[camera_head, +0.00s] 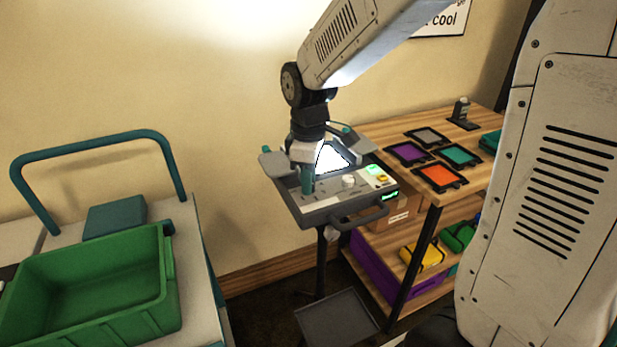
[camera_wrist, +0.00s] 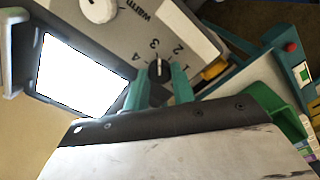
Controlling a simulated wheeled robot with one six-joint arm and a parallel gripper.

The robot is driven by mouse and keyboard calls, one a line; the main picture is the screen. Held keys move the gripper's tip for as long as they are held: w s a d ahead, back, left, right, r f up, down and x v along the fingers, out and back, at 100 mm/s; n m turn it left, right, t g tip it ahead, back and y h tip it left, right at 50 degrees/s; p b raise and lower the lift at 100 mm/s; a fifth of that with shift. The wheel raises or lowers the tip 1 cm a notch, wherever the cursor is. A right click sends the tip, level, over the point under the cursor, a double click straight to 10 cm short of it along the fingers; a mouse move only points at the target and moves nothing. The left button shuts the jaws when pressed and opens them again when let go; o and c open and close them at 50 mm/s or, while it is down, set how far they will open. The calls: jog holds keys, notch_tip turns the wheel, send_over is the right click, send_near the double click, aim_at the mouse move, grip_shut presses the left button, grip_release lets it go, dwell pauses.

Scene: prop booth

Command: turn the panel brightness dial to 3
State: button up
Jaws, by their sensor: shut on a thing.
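The grey panel (camera_head: 325,207) stands on a stand by the wall. In the wrist view, the brightness dial (camera_wrist: 160,67) is a small dark knob with a white mark, on the panel face (camera_wrist: 128,38) among printed numbers 1 to 4. The mark points up in the picture, close to the 3; I cannot tell if it lines up exactly. My gripper (camera_wrist: 166,80) has its teal fingers shut on this dial, one on each side. In the head view, my gripper (camera_head: 308,184) reaches down onto the panel's left part and hides the dial.
A white knob (camera_wrist: 100,8) beside the word "warm" is on the same panel. A bright lit screen (camera_wrist: 78,75) sits next to the dial. A wooden shelf (camera_head: 470,178) with coloured filter frames stands right. A green bin (camera_head: 95,325) is on a cart at left.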

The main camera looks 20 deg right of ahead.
jog(key=shift+n, duration=0.6)
jog(key=o, duration=0.7)
notch_tip(320, 180, up, 8)
jog(key=shift+f, duration=0.1)
dwell(0.6)
